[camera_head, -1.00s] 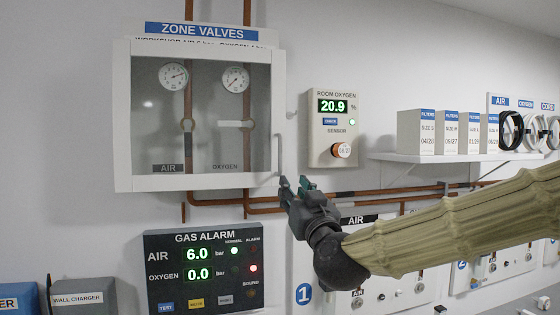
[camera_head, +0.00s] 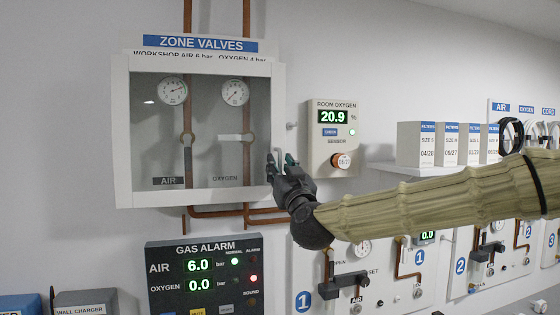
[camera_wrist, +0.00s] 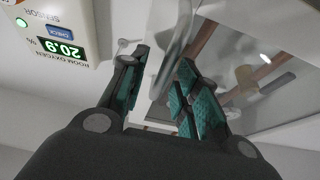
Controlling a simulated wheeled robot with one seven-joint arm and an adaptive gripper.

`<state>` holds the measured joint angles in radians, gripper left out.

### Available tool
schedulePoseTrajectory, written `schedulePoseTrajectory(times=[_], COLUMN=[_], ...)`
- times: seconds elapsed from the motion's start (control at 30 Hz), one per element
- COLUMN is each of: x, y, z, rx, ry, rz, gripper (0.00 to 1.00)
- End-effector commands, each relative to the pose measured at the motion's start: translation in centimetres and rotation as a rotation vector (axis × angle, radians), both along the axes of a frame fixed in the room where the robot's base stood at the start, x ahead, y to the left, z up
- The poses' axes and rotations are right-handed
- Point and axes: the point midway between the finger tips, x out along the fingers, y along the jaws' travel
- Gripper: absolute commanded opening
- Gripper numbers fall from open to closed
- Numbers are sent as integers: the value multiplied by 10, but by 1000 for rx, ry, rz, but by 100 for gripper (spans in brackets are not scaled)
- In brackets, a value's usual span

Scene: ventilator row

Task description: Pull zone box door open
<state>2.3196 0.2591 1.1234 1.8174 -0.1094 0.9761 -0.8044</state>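The zone box (camera_head: 122,130) hangs on the wall at left under the ZONE VALVES sign. Its clear-paned door (camera_head: 205,197) looks shut or nearly so; I cannot tell if there is a small gap. My gripper (camera_head: 279,160) is at the door's right edge and hides most of the handle in the head view. In the wrist view, the pale handle (camera_wrist: 176,45) shows between the fingertips of my gripper (camera_wrist: 160,80). The fingers stand apart with green pads. I see no clear contact with the handle.
The room oxygen sensor (camera_head: 333,150) is on the wall just right of my gripper. The gas alarm panel (camera_head: 205,275) is below the box. Copper pipes (camera_head: 215,212) run under the box. A shelf with filter boxes (camera_head: 415,145) is at right.

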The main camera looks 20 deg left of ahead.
Motion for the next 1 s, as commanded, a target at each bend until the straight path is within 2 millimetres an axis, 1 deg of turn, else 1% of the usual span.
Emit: schedulePoseTrajectory(times=[0.1,0.37,0.4,0.57,0.87,1.0], x=[4,5,5,5,4,0], y=[3,3,3,3,4,7], z=[2,1,1,1,1,1], rx=[0,0,0,0,-1,-1], ry=[1,0,0,0,-1,-2], rz=[0,0,0,0,0,-7], gripper=[31,31,29,0,0,0])
